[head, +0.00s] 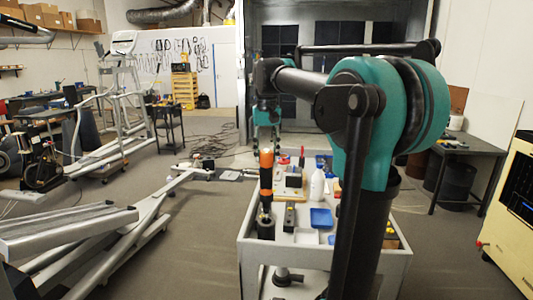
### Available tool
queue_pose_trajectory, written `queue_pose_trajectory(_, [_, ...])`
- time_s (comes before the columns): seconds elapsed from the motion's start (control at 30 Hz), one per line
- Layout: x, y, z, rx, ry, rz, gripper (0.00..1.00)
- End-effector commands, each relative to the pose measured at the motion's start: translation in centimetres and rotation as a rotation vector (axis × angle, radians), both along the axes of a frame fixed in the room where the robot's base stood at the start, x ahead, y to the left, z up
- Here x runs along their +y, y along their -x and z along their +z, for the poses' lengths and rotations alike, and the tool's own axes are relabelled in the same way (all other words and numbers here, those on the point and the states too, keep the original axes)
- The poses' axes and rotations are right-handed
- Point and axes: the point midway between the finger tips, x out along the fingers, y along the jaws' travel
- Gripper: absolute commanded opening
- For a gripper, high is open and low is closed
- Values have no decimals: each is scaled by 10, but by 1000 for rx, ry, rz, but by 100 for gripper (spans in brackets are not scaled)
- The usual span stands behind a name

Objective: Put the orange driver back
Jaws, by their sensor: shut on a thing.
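The orange driver (266,160) hangs upright, with orange and dark bands along its body. My gripper (266,143) points straight down and is shut on the driver's upper end. The driver's lower end is just above or at a dark round holder (265,230) near the front left corner of the grey cart (245,246). I cannot tell whether the tip is inside the holder or in front of or behind it. The fingertips are small and partly merge with the driver.
On the cart, a white bottle (317,184), a blue tray (321,218), a white tray (306,236) and small dark blocks stand right of the driver. My arm hides the cart's right middle. A grey exercise machine frame (150,212) stands on the floor to the left.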

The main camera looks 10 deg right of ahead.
Motion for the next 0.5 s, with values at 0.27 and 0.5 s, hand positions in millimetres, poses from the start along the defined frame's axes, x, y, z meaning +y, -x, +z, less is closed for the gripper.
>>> queue_pose_trajectory(0.27, [0,0,-10,0,0,0,0])
queue_pose_trajectory(0.5, [0,0,-18,0,0,0,0])
